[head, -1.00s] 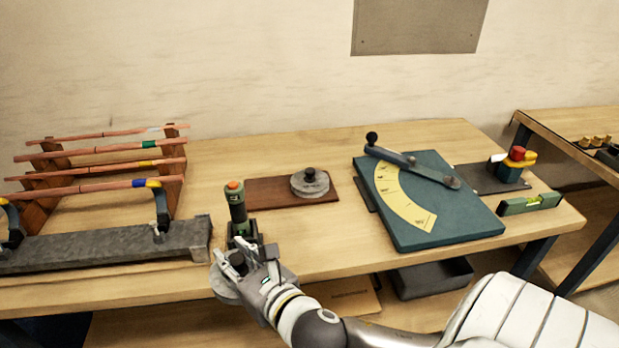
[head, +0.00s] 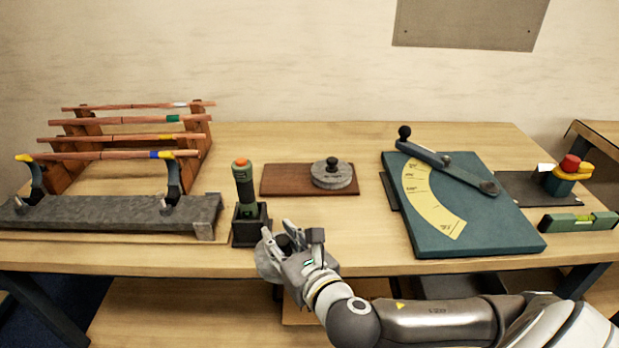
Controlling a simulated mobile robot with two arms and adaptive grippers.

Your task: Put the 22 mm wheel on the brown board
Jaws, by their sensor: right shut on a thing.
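The brown board (head: 283,182) lies flat on the bench, left of the teal bending plate. A grey wheel (head: 333,178) with a black knob sits on its right part; the left part of the board is bare. My right gripper (head: 288,238) is shut on another grey wheel (head: 265,262) with a dark knob, over the front edge of the bench, nearer to me than the board. The fingers hide much of this wheel. No size marking is readable on either wheel. My left gripper is not in view.
A green tool with an orange top (head: 244,187) stands in a black holder (head: 250,228), just left of my right gripper. The teal plate (head: 475,210) with its lever stands right. A rack of copper tubes (head: 130,137) is at left. Bare bench lies before the board.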

